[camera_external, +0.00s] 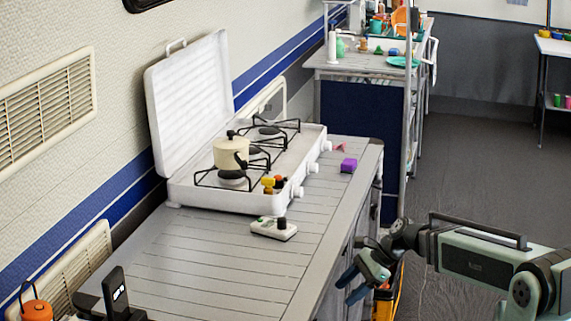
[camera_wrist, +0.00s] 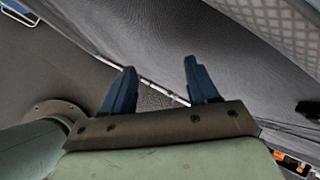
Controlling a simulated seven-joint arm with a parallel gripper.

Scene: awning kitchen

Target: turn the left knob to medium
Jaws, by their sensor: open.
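A white camping stove (camera_external: 240,195) with its lid raised stands on the slatted counter. Small white knobs line its right-hand front side: the nearest to the camera (camera_external: 298,191), a middle one (camera_external: 313,167) and a far one (camera_external: 326,146). Their pointer settings are too small to read. My gripper (camera_external: 349,285) is beside the counter's right edge, well apart from the knobs, to their lower right in the outside view. In the wrist view my gripper (camera_wrist: 160,66) has its two blue fingers spread with nothing between them. No knob shows in the wrist view.
A cream pot (camera_external: 231,153) sits on a near burner. Small yellow and dark items (camera_external: 273,184) stand close by the nearest knob. The counter's front right is bare.

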